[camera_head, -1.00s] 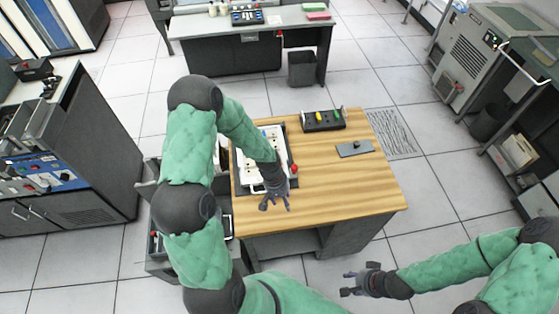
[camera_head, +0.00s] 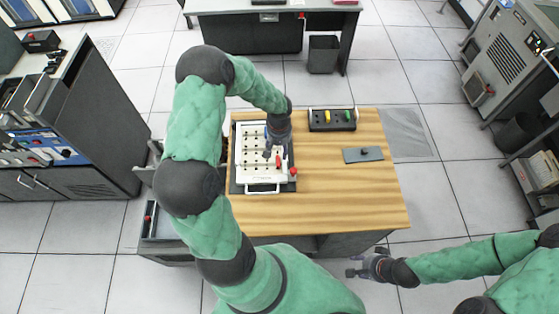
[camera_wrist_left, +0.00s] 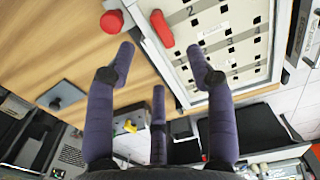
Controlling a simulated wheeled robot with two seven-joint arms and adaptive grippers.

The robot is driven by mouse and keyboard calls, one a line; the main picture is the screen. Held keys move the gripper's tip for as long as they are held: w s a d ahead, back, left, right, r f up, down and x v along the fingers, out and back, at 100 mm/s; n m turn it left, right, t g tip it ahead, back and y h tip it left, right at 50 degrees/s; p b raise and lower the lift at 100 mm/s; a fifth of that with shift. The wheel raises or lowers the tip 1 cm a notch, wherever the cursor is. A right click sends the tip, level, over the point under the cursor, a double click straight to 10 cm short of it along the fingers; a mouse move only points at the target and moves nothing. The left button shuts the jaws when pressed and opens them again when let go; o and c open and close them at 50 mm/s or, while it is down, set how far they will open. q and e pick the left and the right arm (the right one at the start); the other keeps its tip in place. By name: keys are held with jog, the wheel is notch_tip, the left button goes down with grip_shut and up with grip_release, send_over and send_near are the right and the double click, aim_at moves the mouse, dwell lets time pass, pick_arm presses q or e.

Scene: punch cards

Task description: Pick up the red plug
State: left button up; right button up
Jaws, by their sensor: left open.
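A red elongated plug (camera_head: 278,160) is on the white holed panel (camera_head: 262,187), near its right edge. It also shows at the top of the left wrist view (camera_wrist_left: 162,28), beyond the fingertips. My left gripper (camera_head: 271,154) is above the panel, close to the plug. In the left wrist view its fingers (camera_wrist_left: 160,62) are spread and empty, apart from the plug. My right gripper (camera_head: 356,266) is off the table's front edge, its fingers apart and empty.
A round red knob (camera_head: 293,171) is at the panel's right edge. A black rack (camera_head: 333,126) with yellow and green plugs stands behind. A grey plate (camera_head: 363,154) with a knob lies at right. The wooden table's (camera_head: 345,200) front right is clear.

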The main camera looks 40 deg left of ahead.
aim_at(279, 161)
pick_arm(q)
notch_tip(279, 161, down, 2)
jog(key=shift+w+f, duration=0.15)
jog(key=shift+f, duration=2.85)
jog(key=c, duration=1)
